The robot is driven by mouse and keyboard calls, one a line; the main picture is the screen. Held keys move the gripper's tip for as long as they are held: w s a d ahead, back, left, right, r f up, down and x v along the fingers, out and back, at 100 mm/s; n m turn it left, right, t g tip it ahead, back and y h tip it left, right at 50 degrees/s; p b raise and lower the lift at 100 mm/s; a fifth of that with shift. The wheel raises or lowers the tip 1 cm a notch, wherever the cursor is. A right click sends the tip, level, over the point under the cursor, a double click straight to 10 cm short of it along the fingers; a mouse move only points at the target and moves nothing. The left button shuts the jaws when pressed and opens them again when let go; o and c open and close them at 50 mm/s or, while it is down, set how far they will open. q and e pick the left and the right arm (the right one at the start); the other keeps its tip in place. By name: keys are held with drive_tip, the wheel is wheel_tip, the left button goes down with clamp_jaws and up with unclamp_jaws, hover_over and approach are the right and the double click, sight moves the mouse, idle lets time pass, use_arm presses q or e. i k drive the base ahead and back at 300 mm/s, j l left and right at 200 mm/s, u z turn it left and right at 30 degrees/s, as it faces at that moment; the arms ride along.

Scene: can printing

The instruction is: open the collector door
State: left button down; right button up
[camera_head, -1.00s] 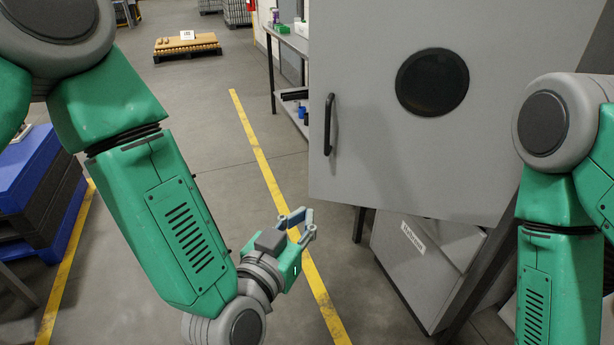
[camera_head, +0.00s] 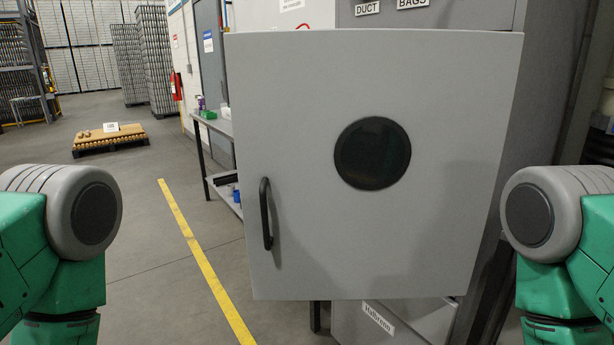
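The collector door (camera_head: 300,110) is a large grey panel with a dark round window (camera_head: 372,153) in its upper middle. It fills the middle of the head view and appears swung out from the grey cabinet (camera_head: 450,18) behind it. Its black bar handle (camera_head: 265,213) is upright near the door's left edge, with nothing touching it. My upper arms show at the left and right edges of the picture. Neither gripper is in view.
A yellow floor line (camera_head: 205,260) runs along clear floor left of the door. A shelf table (camera_head: 208,125) with small items stands behind the door's left edge. A loaded pallet (camera_head: 110,138) lies farther back. A grey box (camera_head: 395,322) sits below the door.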

sight(367, 160)
drive_tip(key=i+j+z, duration=0.3)
drive_tip(key=z, duration=0.15)
drive_tip(key=i+j+z, duration=0.2)
drive_tip(key=j+z, duration=0.2)
drive_tip(key=j, duration=0.15)
drive_tip(key=i+j+z, duration=0.1)
drive_tip(key=j+z, duration=0.75)
drive_tip(key=j, duration=0.25)
drive_tip(key=j+z, duration=0.45)
drive_tip(key=j, duration=0.15)
